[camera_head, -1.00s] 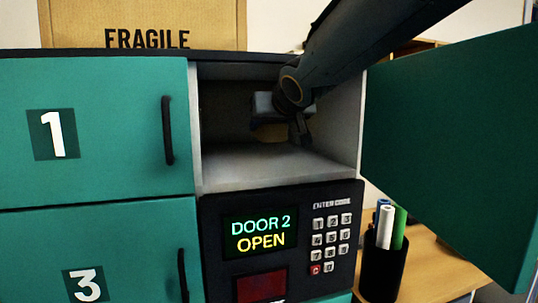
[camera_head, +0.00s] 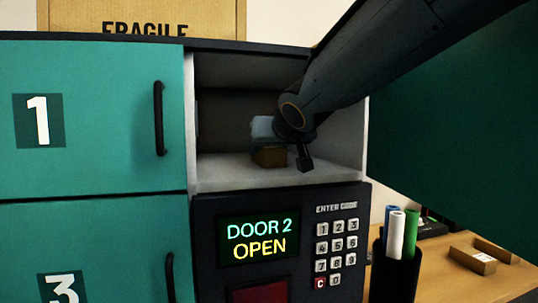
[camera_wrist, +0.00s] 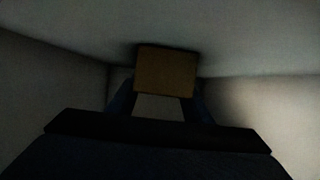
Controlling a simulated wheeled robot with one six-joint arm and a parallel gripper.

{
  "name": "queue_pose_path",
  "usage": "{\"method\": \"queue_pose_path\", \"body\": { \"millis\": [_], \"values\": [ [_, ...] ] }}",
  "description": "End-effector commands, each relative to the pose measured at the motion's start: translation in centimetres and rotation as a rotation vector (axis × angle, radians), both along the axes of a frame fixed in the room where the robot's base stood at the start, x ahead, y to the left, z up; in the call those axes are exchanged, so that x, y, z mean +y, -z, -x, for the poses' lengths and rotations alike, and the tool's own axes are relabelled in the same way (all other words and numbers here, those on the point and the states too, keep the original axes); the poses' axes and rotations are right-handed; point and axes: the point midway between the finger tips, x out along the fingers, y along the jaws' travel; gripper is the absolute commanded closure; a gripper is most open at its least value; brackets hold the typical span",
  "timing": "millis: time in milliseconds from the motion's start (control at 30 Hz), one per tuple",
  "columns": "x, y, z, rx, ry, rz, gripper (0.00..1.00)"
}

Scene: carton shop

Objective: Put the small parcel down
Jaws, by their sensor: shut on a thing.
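The small parcel (camera_head: 270,157) is a brown box inside the open compartment (camera_head: 222,170) of the green locker. It also shows in the wrist view (camera_wrist: 166,70), between my two dark fingers. My gripper (camera_wrist: 160,102) is shut on it, with the fingers at its sides. In the head view my wrist hides part of the parcel and of the gripper. The parcel is at or just above the compartment floor; I cannot tell whether it touches.
The compartment's side walls are close around my arm. The open green door (camera_head: 450,140) stands at the right. Door 1 (camera_head: 85,125) is shut. A keypad panel (camera_head: 282,240) reads "DOOR 2 OPEN".

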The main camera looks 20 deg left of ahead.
Motion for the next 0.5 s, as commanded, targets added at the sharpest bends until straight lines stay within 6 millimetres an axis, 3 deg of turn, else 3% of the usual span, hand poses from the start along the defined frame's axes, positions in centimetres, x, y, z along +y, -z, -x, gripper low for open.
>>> {"method": "queue_pose_path", "body": {
  "millis": [333, 367, 433, 500],
  "values": [
    [-0.01, 0.18, 0.00, -0.002, 0.000, 0.000, 0.87],
    [-0.02, 0.18, 0.01, -0.001, 0.000, 0.000, 0.50],
    [-0.02, 0.14, 0.02, -0.001, 0.000, 0.000, 0.38],
    [-0.02, 0.13, 0.02, -0.001, 0.000, 0.000, 0.36]
  ]
}}
